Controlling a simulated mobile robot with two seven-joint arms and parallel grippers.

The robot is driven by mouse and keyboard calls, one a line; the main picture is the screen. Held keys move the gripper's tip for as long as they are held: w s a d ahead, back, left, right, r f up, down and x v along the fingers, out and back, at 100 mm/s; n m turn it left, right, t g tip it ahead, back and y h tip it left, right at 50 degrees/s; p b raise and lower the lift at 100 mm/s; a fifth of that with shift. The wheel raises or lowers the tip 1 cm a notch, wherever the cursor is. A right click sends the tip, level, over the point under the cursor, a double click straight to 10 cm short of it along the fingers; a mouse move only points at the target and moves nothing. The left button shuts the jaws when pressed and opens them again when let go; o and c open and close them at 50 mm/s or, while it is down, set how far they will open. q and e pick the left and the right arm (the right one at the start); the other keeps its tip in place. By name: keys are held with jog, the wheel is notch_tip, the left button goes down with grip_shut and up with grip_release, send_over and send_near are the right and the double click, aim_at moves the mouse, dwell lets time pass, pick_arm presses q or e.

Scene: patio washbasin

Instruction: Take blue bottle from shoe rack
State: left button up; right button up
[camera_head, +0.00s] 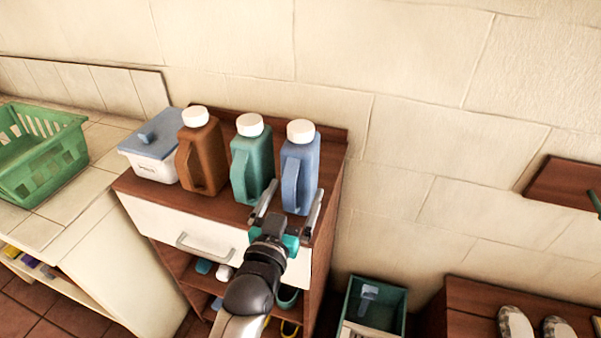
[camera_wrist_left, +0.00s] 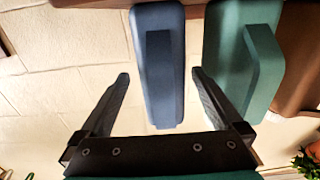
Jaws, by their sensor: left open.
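The blue bottle (camera_head: 299,168) with a white cap stands upright on top of the brown shoe rack (camera_head: 222,207), at the right end of a row. My left gripper (camera_head: 288,207) is open at the rack's front edge, with one finger on each side of the blue bottle's lower part in the head view. In the left wrist view the blue bottle (camera_wrist_left: 160,65) and its handle lie ahead, between the open fingers (camera_wrist_left: 160,82). I cannot tell whether either finger touches it. My right gripper is not in view.
A green bottle (camera_head: 250,160) stands close left of the blue one, with a brown bottle (camera_head: 203,155) and a white box with blue lid (camera_head: 150,150) further left. A green basket (camera_head: 42,155) sits on the counter. A wall is behind; right of the bottle is clear.

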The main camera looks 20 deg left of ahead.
aim_at(300, 173)
pick_arm(q)
jog(key=shift+w+a+r, duration=0.1)
jog(key=shift+w+r, duration=0.05)
jog(key=shift+w, duration=0.8)
jog(key=shift+w+r, duration=0.2)
jog(key=shift+w, duration=0.7)
jog(key=shift+w+a+r, duration=0.1)
jog(key=shift+w+r, duration=0.05)
jog(key=shift+w, duration=0.8)
grip_shut()
jog(key=shift+r, duration=0.2)
